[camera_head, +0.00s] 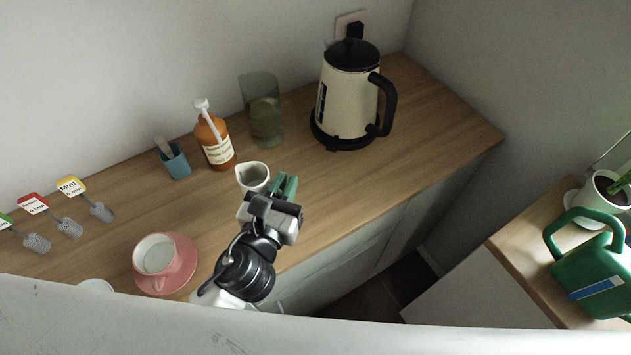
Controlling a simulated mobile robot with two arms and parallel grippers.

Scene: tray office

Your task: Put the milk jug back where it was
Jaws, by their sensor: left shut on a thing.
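The milk jug (252,176) is a small whitish cup-like vessel near the front-middle of the wooden counter. My left gripper (284,185) is at its right side, with green fingertips, and is shut on it. The jug looks roughly upright; whether its base touches the counter I cannot tell. The gripper body hides part of the jug's lower right side. My right gripper is not in view.
Behind the jug stand an orange syrup bottle (215,144), a glass (264,117) and a blue cup (175,162). A kettle (347,95) stands right. A pink cup (158,256) on its saucer (187,262) stands front left. Counter is clear between jug and kettle.

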